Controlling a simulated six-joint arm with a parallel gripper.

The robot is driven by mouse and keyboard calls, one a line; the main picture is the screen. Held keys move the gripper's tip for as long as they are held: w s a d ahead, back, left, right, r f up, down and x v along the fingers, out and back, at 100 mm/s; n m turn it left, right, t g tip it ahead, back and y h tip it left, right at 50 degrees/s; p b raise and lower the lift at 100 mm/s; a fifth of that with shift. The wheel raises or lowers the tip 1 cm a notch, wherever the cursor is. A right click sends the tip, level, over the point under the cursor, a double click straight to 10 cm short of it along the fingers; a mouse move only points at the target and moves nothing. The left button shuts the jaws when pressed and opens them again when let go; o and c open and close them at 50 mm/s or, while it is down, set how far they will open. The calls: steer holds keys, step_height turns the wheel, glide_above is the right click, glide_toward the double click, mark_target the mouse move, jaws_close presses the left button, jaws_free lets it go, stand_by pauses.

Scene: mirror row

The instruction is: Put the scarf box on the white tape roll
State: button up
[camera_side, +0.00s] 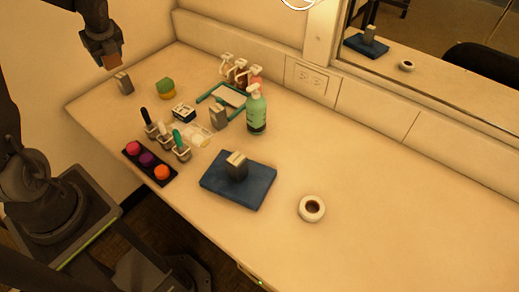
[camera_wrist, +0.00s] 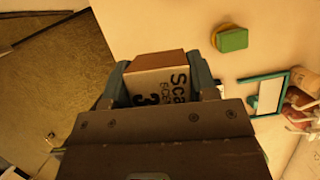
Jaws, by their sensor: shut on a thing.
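The scarf box (camera_wrist: 158,82) is held between the two fingers of my gripper (camera_wrist: 158,72) in the wrist view. Its white face shows black lettering beginning "Sca", and its top side is brown. In the side view my gripper (camera_side: 108,56) is raised over the far left end of the counter, with the box's brown side (camera_side: 112,62) showing below it. The white tape roll (camera_side: 312,208) lies flat on the counter, right of the middle, with its hole facing up. Nothing rests on it. My gripper is far to its left.
A blue book (camera_side: 252,192) bearing a small grey box (camera_side: 237,168) lies left of the roll. Pump bottles, including a green one (camera_side: 256,112), cups and a dark tray (camera_side: 150,163) crowd the left half. A mirror (camera_side: 440,60) stands behind. The right counter is clear.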

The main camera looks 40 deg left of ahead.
steer(key=w+d+m+t, duration=0.1)
steer(key=w+d+m, duration=0.2)
steer(key=w+d, duration=0.3)
steer(key=w+d+m+t, duration=0.15)
steer(key=w+d, duration=0.25)
steer(key=d, duration=0.4)
steer(key=m+t+h, duration=0.2)
steer(key=m+h, duration=0.2)
steer(key=m, duration=0.8)
glide_above(317, 200)
steer(key=s, duration=0.2)
steer(key=f, duration=1.2)
steer(key=shift+w, duration=0.25)
steer(key=shift+f, duration=2)
steer(key=shift+f, duration=0.1)
